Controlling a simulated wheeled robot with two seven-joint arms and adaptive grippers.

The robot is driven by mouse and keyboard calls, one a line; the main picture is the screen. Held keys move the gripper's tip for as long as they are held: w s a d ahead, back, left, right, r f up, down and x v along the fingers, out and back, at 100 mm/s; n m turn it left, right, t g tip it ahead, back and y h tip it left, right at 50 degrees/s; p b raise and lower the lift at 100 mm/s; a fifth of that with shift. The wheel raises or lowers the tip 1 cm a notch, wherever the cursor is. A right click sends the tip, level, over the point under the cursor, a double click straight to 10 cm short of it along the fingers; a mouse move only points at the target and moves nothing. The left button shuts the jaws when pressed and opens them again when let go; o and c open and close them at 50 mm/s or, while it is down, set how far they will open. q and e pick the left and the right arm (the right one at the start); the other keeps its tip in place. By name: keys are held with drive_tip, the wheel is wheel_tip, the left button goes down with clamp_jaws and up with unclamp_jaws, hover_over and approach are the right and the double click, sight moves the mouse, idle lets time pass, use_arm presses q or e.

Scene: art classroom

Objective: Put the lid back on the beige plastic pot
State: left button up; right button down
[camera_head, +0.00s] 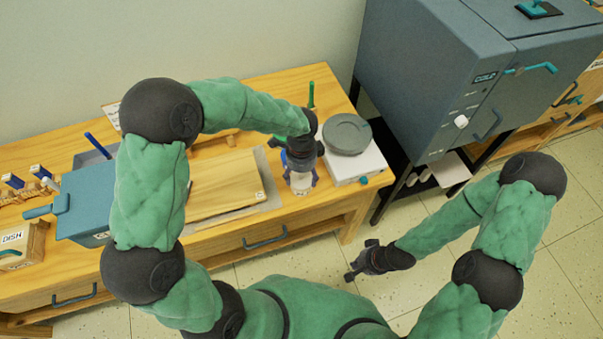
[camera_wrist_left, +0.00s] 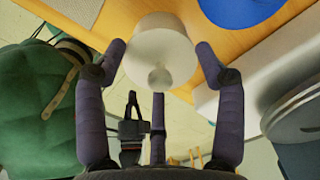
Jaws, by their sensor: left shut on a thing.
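My left gripper (camera_head: 301,168) points down over the table's right front part, its fingers shut on a pale beige round lid with a small knob. In the left wrist view the lid (camera_wrist_left: 160,77) faces the camera between the fingertips. The pale beige pot (camera_head: 302,184) shows just under the fingers in the head view. In the wrist view the pale body runs on beyond the lid; I cannot tell whether lid and pot touch or are seated. My right gripper (camera_head: 359,262) is open and empty over the floor, right of the table.
Right of the pot stands a white box (camera_head: 352,165) with a round grey-green disc (camera_head: 346,134) on top. A wooden board (camera_head: 222,184) lies to the left, beside a blue-grey box (camera_head: 88,200). A large grey kiln (camera_head: 430,70) stands at the right.

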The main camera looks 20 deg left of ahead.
idle(0.3)
use_arm(q)
drive_tip(key=o, duration=0.9)
drive_tip(key=shift+o, duration=0.3)
drive_tip(key=shift+r+p, duration=3.05)
drive_tip(key=shift+r, duration=0.45)
clamp_jaws()
drive_tip(key=shift+f+b, duration=1.4)
drive_tip(key=shift+f, duration=0.8)
